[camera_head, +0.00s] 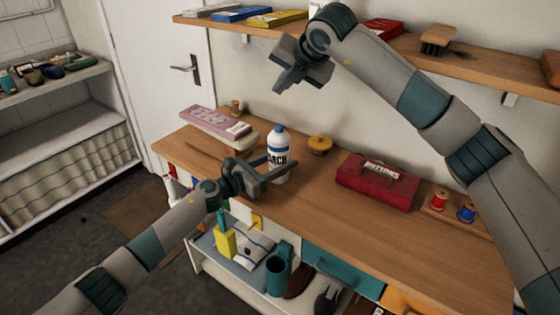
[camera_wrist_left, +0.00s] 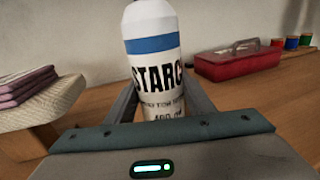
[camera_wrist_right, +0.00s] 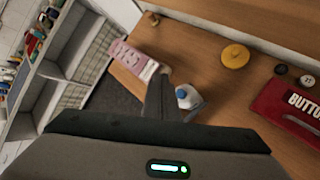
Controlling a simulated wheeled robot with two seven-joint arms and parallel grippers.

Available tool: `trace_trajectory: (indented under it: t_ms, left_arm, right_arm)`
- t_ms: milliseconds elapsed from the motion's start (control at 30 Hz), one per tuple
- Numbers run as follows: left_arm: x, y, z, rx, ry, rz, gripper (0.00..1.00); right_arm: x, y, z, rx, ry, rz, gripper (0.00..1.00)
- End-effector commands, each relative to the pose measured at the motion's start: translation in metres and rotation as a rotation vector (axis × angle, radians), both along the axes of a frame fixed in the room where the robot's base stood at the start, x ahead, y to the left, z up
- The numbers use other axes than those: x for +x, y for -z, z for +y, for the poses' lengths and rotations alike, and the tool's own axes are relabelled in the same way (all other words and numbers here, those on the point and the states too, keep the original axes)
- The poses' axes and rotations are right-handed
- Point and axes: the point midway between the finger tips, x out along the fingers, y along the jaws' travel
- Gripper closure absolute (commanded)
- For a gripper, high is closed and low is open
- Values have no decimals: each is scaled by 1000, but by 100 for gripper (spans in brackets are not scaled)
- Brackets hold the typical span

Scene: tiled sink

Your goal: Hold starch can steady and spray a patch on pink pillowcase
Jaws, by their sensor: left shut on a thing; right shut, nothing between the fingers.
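The starch can (camera_head: 278,142) is white with a blue band and stands upright on the wooden worktop. My left gripper (camera_head: 272,170) is shut on it low on its body; the lettering faces the left wrist view (camera_wrist_left: 155,80). The folded pink pillowcase (camera_head: 215,122) lies on a small pale padded board (camera_head: 243,140) to the left of the can. It also shows in the right wrist view (camera_wrist_right: 135,58). My right gripper (camera_head: 290,85) is shut and empty, high above the worktop and apart from the can, whose top shows in the right wrist view (camera_wrist_right: 188,95).
A yellow round object (camera_head: 320,144) sits behind the can. A red button box (camera_head: 377,182) and thread spools (camera_head: 439,201) stand to the right. A wall shelf (camera_head: 390,50) runs behind my right arm. The front right worktop (camera_head: 400,240) is clear.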

Motion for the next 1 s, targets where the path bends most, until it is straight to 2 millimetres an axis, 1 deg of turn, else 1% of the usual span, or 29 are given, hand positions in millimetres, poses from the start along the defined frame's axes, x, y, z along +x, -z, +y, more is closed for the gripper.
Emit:
trace_trajectory:
  t_ms: [167,267,467,800,1000]
  left_arm:
    - [0,0,0,0,0,0,88]
    - [0,0,0,0,0,0,88]
    - [0,0,0,0,0,0,88]
    - [0,0,0,0,0,0,88]
    - [0,0,0,0,0,0,88]
  right_arm:
    - [0,5,0,0,0,0,100]
    - [0,11,0,0,-1,1,100]
    - [0,29,-1,0,1,2,100]
    - [0,69,0,0,-1,1,100]
    - [0,83,0,1,-1,0,100]
